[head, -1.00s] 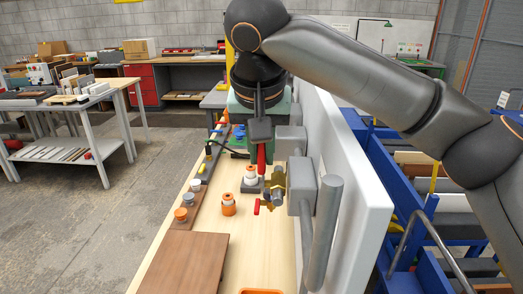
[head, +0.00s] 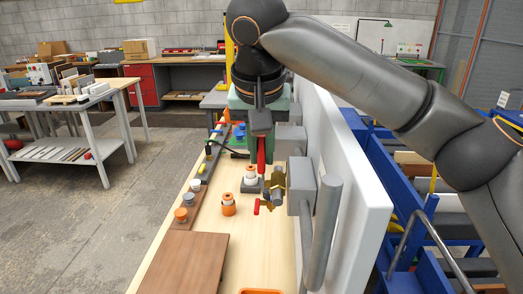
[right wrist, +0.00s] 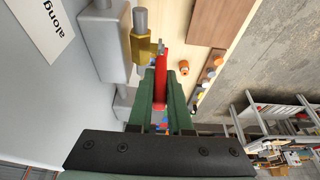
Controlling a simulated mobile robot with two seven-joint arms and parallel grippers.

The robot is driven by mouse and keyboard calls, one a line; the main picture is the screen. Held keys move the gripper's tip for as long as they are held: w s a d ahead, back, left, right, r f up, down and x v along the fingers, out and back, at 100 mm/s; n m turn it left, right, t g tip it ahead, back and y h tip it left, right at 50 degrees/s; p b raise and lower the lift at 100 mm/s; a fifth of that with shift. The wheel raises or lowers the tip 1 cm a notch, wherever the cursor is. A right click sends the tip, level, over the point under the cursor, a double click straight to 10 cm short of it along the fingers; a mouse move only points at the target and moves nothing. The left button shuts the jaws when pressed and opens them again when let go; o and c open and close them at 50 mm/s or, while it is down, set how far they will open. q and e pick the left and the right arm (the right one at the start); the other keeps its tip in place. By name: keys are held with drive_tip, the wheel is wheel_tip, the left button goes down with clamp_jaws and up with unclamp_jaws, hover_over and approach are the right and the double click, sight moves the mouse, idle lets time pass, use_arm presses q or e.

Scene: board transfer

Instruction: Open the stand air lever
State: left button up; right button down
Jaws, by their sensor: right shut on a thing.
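The red lever (head: 261,153) stands up beside a brass valve (head: 273,186), which is fixed to a grey block on the white panel. My right gripper (head: 260,140) comes down from above and is shut on the red lever. In the right wrist view, the lever (right wrist: 162,72) lies between the two green fingers (right wrist: 160,92), next to the brass fitting (right wrist: 143,48). The fingers hide part of the lever. A smaller red handle (head: 257,207) shows lower on the valve. My left gripper is not in view.
Orange and white capped fittings (head: 228,206) stand on the wooden bench left of the valve. A brown board (head: 187,262) lies at the front. The white panel (head: 355,190) with a grey cylinder (head: 325,220) closes off the right side.

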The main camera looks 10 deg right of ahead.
drive_tip(key=shift+w+d+f+g+y, duration=0.15)
drive_tip(key=shift+w+g, duration=0.25)
drive_tip(key=shift+g, duration=0.3)
drive_tip(key=shift+w+r+g+y, duration=0.15)
drive_tip(key=shift+w+g, duration=0.2)
drive_tip(key=shift+g, duration=0.35)
drive_tip(key=shift+w+f+g, duration=0.4)
drive_tip(key=shift+f+g, duration=0.1)
drive_tip(key=shift+g, duration=0.5)
drive_tip(key=shift+w, duration=0.1)
